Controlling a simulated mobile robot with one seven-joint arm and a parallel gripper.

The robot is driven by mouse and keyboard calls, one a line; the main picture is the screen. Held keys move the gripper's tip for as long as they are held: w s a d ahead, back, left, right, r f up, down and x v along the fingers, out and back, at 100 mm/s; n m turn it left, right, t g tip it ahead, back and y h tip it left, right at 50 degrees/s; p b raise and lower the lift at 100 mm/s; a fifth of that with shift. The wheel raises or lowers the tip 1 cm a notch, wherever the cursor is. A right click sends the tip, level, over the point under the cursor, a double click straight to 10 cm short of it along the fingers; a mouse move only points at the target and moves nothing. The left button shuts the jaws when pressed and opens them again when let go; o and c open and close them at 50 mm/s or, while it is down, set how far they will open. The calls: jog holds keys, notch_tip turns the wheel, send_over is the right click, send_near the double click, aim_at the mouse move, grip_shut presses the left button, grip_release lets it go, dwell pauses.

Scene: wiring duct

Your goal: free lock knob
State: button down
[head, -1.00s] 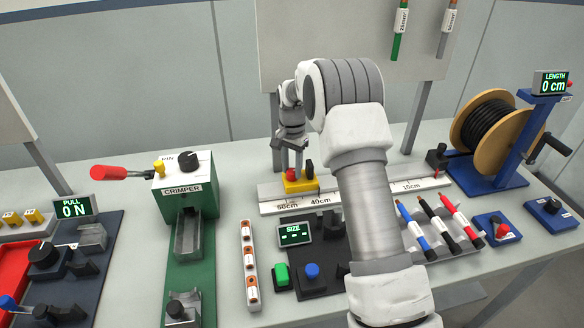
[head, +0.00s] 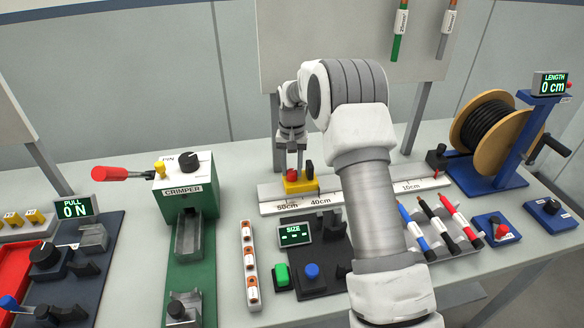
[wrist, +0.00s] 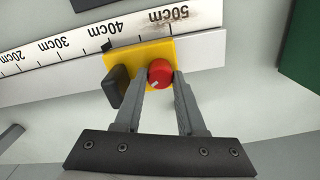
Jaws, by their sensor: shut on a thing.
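The lock knob is a small red round knob (wrist: 161,73) with a white mark, on a yellow sliding block (wrist: 146,51). In the wrist view my gripper (wrist: 160,80) has its two grey fingers on either side of the knob, shut on it. The block sits on a white ruler rail (wrist: 70,52), between the 40cm and 50cm marks. A black upright piece (wrist: 116,86) stands on the block beside the knob. In the head view the yellow block (head: 300,184) and red knob (head: 293,174) show below my gripper.
A size display (head: 295,235) and a blue button (head: 312,271) stand in front of the rail. The green crimper (head: 187,195) is to the left. A cable reel (head: 490,125) stands at the right. Several coloured pens lie right of my arm.

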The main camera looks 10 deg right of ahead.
aim_at(291, 171)
jog(key=n, duration=0.6)
jog(key=shift+n, duration=0.3)
jog(key=n+p, duration=0.1)
jog(key=n, duration=0.4)
jog(key=shift+n, duration=0.3)
jog(key=shift+c, duration=2.4)
grip_release()
notch_tip(291, 171, up, 18)
jog(key=shift+f+p, duration=0.25)
jog(key=shift+p, duration=0.15)
